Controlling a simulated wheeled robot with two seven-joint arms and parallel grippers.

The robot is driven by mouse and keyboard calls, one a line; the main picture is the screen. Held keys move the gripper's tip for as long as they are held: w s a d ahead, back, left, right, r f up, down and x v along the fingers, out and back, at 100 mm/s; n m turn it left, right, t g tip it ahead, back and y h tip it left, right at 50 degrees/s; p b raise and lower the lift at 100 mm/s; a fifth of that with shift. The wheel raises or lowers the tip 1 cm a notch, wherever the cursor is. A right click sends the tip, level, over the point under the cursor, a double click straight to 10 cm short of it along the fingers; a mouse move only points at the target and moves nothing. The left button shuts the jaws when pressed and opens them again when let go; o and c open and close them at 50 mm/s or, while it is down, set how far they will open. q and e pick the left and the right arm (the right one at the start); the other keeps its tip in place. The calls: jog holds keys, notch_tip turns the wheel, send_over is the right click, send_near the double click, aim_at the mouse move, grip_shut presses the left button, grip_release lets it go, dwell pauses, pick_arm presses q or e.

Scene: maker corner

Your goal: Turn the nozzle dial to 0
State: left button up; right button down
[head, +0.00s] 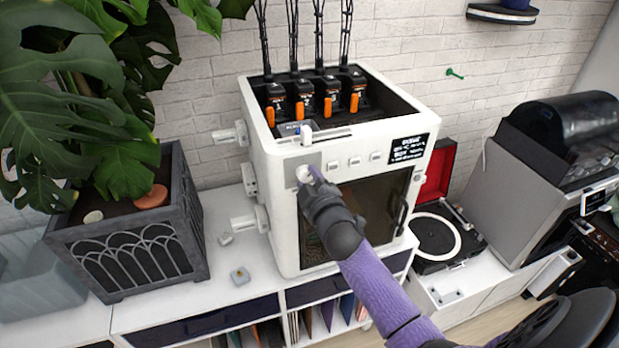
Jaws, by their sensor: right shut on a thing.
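The nozzle dial (303,173) is a small pale round knob on a grey plate, at the upper left of the front of a white 3D printer (283,222). My right gripper (311,176) is at the dial, at the end of a purple arm coming from the lower right. It is shut on the dial, and its fingers partly cover it. The dial's markings are too small to read. A dark display (408,148) with white text sits at the front's upper right. My left gripper is not in view.
A planter (130,240) with large leaves stands left of the printer. A turntable (440,238) and a grey machine (520,190) stand to the right. Small items lie on the white cabinet top (190,300). The printer's dark door (370,215) has a handle at its right.

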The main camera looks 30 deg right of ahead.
jog(key=n, duration=0.4)
jog(key=shift+n+h, duration=0.3)
jog(key=shift+n, duration=1.9)
jog(key=shift+c, duration=1.2)
grip_release()
jog(key=v, duration=1)
